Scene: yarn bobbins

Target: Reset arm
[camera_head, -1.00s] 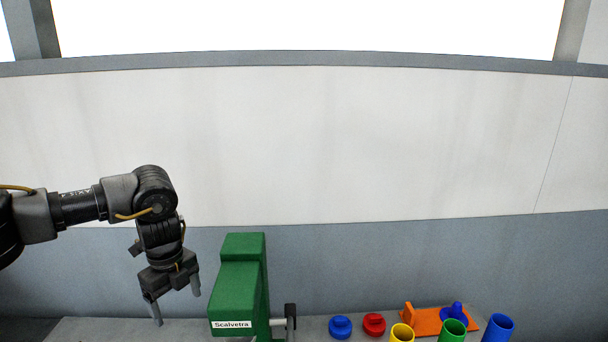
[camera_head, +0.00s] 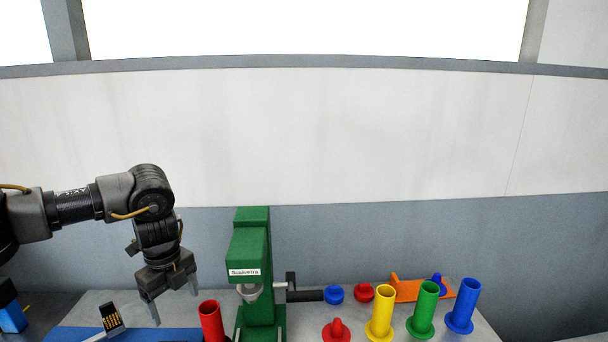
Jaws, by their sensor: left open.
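My left gripper (camera_head: 173,308) hangs with its fingers pointing down, open and empty, left of the green press (camera_head: 250,265). Its arm comes in from the left edge. A red tube (camera_head: 211,322) stands on the table to the right of the gripper, apart from it. My right gripper is not in view.
Yellow (camera_head: 381,312), green (camera_head: 423,310) and blue (camera_head: 462,307) tubes stand at right. Blue (camera_head: 334,294) and red (camera_head: 364,292) caps, another red piece (camera_head: 337,331) and an orange holder (camera_head: 406,290) lie nearby. A blue mat (camera_head: 74,334) is at front left.

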